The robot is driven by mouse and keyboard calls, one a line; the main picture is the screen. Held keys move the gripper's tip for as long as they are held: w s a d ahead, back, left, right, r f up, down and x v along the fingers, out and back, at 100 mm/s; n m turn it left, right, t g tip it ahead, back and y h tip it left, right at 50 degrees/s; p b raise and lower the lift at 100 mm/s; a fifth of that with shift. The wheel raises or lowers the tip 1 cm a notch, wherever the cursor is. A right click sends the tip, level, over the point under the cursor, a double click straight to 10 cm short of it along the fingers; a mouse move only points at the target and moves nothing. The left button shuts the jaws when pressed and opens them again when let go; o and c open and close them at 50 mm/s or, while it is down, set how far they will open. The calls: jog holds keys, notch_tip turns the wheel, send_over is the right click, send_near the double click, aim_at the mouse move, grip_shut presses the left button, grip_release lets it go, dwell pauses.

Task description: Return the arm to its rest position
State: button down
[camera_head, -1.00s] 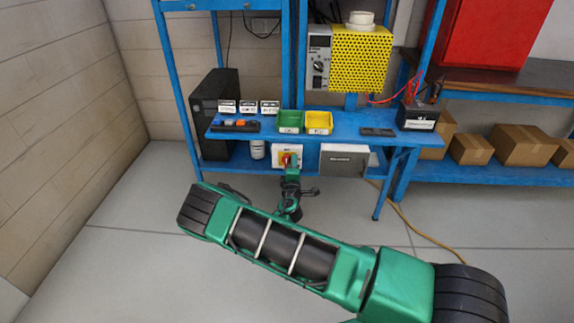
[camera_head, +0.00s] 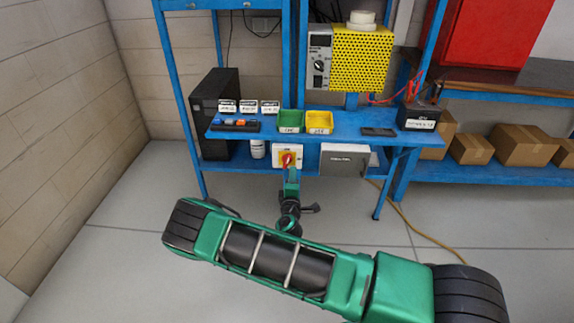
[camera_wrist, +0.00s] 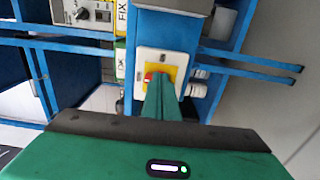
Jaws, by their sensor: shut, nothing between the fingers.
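My arm reaches from the lower right of the head view toward the blue workbench. My gripper (camera_head: 292,172) is shut and empty, just in front of and below the rotary switch (camera_head: 287,158), a white box with a yellow plate and red knob under the tabletop. In the wrist view, the shut green fingers (camera_wrist: 161,80) point at the switch (camera_wrist: 177,61) and cover part of its plate. The red knob shows at their left. A gap between fingertips and knob is hard to judge.
The blue workbench (camera_head: 350,122) holds a green bin (camera_head: 290,121), a yellow bin (camera_head: 319,122) and a black battery (camera_head: 417,116). A grey box (camera_head: 345,160) sits right of the switch. An orange cable (camera_head: 405,222) lies on the floor. Floor at the left is clear.

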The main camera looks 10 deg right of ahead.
jog(key=shift+s+a, duration=0.2)
jog(key=shift+s, duration=0.45)
jog(key=shift+d+r, duration=0.1)
